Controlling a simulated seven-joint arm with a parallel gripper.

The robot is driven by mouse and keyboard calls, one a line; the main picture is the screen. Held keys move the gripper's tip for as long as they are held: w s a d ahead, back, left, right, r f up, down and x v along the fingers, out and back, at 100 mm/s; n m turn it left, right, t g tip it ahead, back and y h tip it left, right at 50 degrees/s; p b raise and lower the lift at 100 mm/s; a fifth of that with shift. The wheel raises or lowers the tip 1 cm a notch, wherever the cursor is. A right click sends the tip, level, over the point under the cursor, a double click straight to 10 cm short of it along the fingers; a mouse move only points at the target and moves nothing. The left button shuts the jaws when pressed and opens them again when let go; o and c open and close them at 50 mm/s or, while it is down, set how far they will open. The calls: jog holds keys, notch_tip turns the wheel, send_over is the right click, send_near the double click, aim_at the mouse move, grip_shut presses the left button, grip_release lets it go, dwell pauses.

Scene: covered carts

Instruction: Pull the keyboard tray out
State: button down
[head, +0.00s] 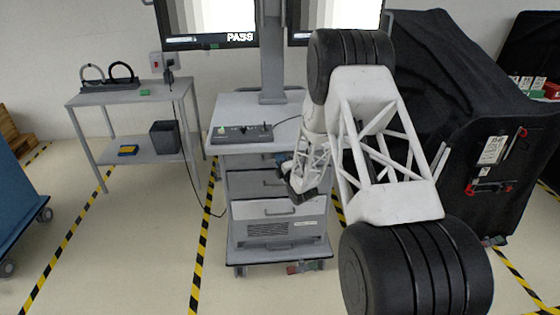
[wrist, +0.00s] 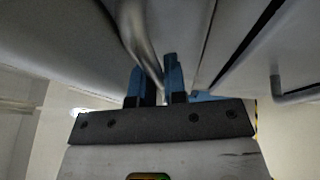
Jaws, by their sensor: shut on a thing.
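The grey cart (head: 232,108) stands in the middle of the head view. The keyboard tray's front (head: 245,161) is just under its worktop, partly hidden by my arm; I cannot tell how far out it sits. My gripper (head: 282,160) is at the right part of that front. In the wrist view, the blue fingers of my gripper (wrist: 157,82) are on either side of a curved metal handle (wrist: 131,18) and shut on it. The handle's far part runs out of the picture.
A control box (head: 240,133) with a cable lies on the worktop. Drawers with handles (head: 280,211) are below. A black covered cart (head: 440,80) stands close on the right. A side table (head: 125,95) stands left, with open floor between it and the cart.

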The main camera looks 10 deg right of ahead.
jog(key=s, duration=2.2)
jog(key=shift+s, duration=0.1)
jog(key=c, duration=1.2)
grip_release()
jog(key=shift+v, duration=3.9)
